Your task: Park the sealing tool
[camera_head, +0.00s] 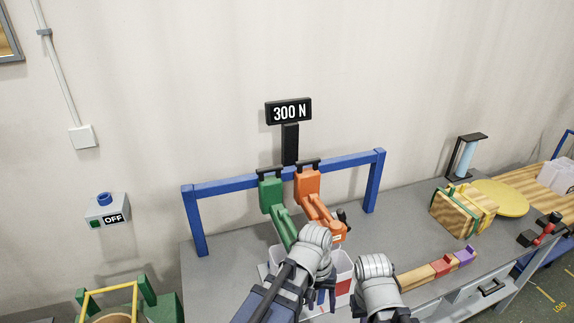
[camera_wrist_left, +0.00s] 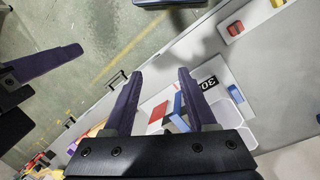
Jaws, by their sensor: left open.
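A green hand tool (camera_head: 272,196) and an orange hand tool (camera_head: 309,190) hang side by side from the blue rack (camera_head: 221,185); I cannot tell which is the sealing tool. Both slant down toward the front. My left gripper (camera_head: 321,298) is open in front of them, over a white bin (camera_head: 345,268). In the left wrist view its two fingers (camera_wrist_left: 156,88) are apart with nothing between them. My right arm (camera_head: 376,275) is to its right; its gripper is hidden in the head view. Dark fingers at the left of the wrist view (camera_wrist_left: 42,66) appear to be my right gripper's.
A "300 N" display (camera_head: 289,111) stands behind the rack. An "OFF" switch box (camera_head: 107,212) is on the wall. Wooden and coloured blocks (camera_head: 440,267), a strapped carton (camera_head: 458,210) and a yellow disc (camera_head: 499,198) are to the right. Grey bench (camera_head: 405,213) is clear right of the rack.

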